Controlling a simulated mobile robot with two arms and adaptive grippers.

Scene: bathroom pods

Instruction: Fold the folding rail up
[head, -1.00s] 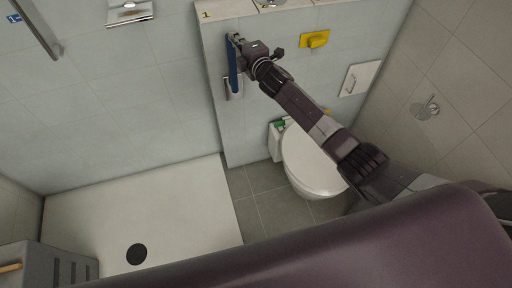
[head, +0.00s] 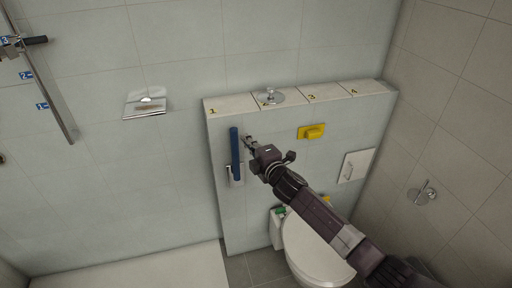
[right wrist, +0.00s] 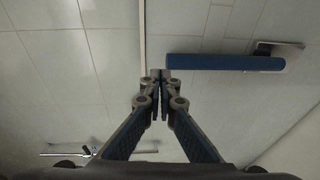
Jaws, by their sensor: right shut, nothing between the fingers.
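The folding rail (head: 235,150) is a blue bar standing upright against the low wall left of the toilet, above a metal bracket (head: 236,178). It also shows in the right wrist view as a blue bar (right wrist: 225,62) lying across the upper right. My right gripper (head: 247,141) is just right of the rail's upper part, apart from it. Its fingers are together and empty, and they also show in the right wrist view (right wrist: 159,75). My left gripper is not in view.
A numbered ledge (head: 325,92) with a metal knob (head: 269,96) runs above the rail. A yellow flush plate (head: 312,131) is to the right. The toilet (head: 315,245) stands below my right arm. A wall rail (head: 45,90) is at far left.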

